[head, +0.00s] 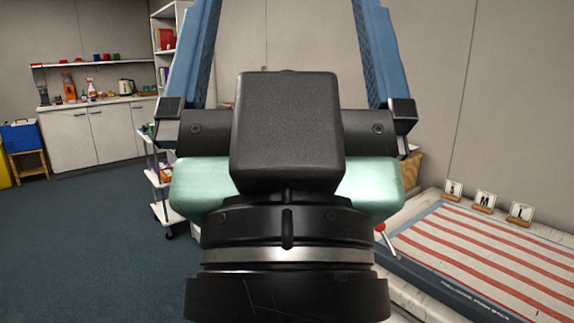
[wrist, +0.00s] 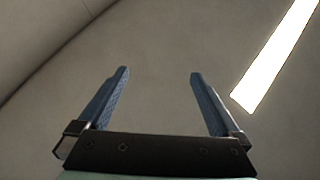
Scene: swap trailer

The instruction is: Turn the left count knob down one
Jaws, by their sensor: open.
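My gripper (head: 285,20) is raised in front of the head camera and fills the middle of that view. Its two blue fingers are spread wide with nothing between them. In the wrist view my gripper (wrist: 159,73) is also open and empty, facing a plain pale wall or ceiling. No count knob can be made out in either view. My arm hides the centre of the head view.
A bench with a red-and-white striped mat (head: 490,255) and S, M, L cards (head: 484,201) is at right. A red ball on a thin stick (head: 381,228) is beside it. A shelf cart (head: 158,185) stands left of my arm. White cabinets (head: 95,135) line the back. Left floor is clear.

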